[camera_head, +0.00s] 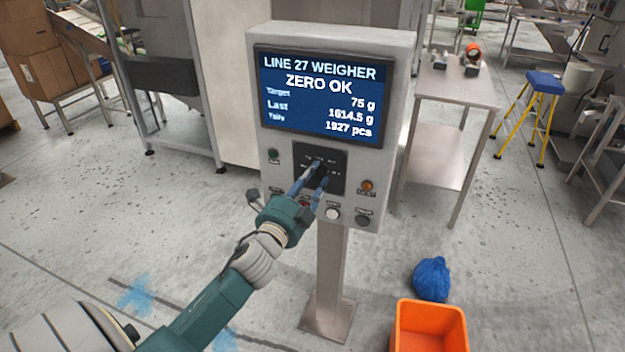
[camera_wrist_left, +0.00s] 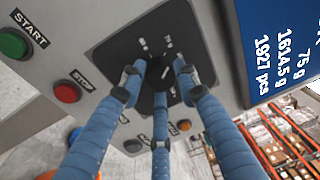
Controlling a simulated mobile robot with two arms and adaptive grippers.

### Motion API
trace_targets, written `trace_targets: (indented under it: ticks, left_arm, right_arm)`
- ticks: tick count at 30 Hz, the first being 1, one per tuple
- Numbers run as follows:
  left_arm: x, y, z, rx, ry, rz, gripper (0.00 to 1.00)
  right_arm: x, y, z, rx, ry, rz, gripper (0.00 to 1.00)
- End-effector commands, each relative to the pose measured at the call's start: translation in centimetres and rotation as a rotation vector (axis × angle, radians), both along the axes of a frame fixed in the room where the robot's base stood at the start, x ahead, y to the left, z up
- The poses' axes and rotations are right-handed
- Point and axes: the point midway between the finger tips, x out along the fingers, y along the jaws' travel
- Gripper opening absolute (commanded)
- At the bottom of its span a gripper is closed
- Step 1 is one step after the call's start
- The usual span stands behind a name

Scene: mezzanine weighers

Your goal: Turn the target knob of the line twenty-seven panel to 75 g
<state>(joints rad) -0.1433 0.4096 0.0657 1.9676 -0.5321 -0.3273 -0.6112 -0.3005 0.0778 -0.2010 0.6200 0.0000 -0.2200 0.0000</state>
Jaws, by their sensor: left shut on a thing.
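The line 27 weigher panel (camera_head: 401,110) stands on a post. Its screen (camera_head: 318,95) reads "LINE 27 WEIGHER", "ZERO OK", Target 75 g, Last 1614.5 g and 1927 pcs. The black target knob (camera_wrist_left: 160,72) sits on a dark plate (camera_head: 335,158) below the screen. My left gripper (camera_head: 320,170) has blue fingers and is shut on the knob; in the wrist view its fingers (camera_wrist_left: 158,78) close around it. The fingers hide much of the knob and some dial marks, so its pointer cannot be read. My right gripper is not in view.
A green START button (camera_wrist_left: 12,44) and a red STOP button (camera_wrist_left: 67,92) are beside the plate. Orange (camera_head: 366,185), white (camera_head: 332,213) and black (camera_head: 362,219) controls are close below. An orange bin (camera_head: 430,310) and a blue bag (camera_head: 432,278) are on the floor. A steel table (camera_head: 458,88) stands behind.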

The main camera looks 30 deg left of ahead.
Motion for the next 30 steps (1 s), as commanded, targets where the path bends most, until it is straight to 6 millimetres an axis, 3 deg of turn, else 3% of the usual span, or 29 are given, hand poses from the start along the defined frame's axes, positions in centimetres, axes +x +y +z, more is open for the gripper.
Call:
trace_targets:
  ticks: [9,25,26,28,30]
  left_arm:
    - [0.01,-0.01,-0.09,-0.126,-0.029,0.001,0.05]
    - [0.01,-0.02,-0.08,-0.151,-0.035,0.0,0.05]
    - [0.01,-0.02,-0.08,-0.151,-0.035,0.0,0.33]
    - [0.01,-0.02,-0.08,-0.151,-0.035,0.0,0.47]
    - [0.01,-0.02,-0.08,-0.151,-0.035,0.0,0.5]
  right_arm:
    - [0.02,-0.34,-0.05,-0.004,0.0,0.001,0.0]
    - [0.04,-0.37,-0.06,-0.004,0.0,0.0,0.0]
    - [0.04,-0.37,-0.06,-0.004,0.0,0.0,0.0]
    - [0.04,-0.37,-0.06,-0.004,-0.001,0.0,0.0]
    - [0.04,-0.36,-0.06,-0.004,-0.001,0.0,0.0]
